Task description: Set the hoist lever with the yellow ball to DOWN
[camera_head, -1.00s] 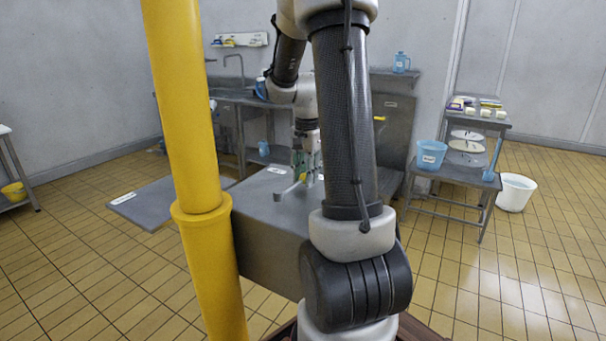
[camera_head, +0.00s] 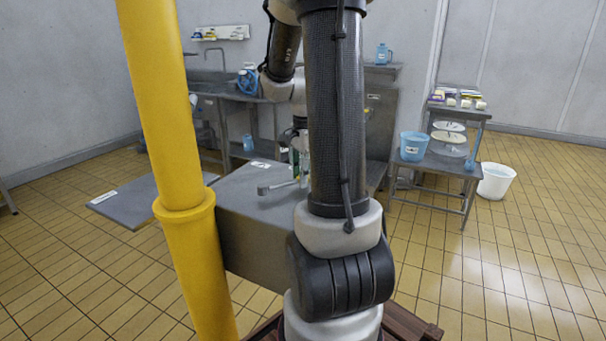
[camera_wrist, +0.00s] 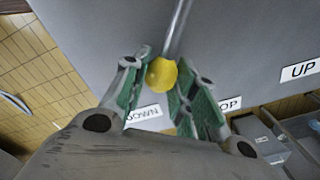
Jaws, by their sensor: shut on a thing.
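The yellow ball (camera_wrist: 161,73) sits between the fingertips of my gripper (camera_wrist: 158,80) in the wrist view. It caps a thin grey lever rod (camera_wrist: 179,28) that runs up out of the picture. My gripper is shut on the ball. The DOWN label (camera_wrist: 143,114) lies just below the ball in the picture, partly hidden by a finger. The STOP label (camera_wrist: 229,103) is to its right, partly covered, and the UP label (camera_wrist: 300,70) is farther right. In the head view my gripper (camera_head: 298,165) is low over the grey box (camera_head: 262,240), partly hidden by my arm; the ball cannot be made out.
A thick yellow post (camera_head: 165,130) stands close in front at the left. A grey bar (camera_head: 280,186) sits over the box top. A flat grey panel (camera_head: 135,203) extends left. A stand with a blue bucket (camera_head: 414,146) and a white bucket (camera_head: 496,181) are at the right, with open floor before them.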

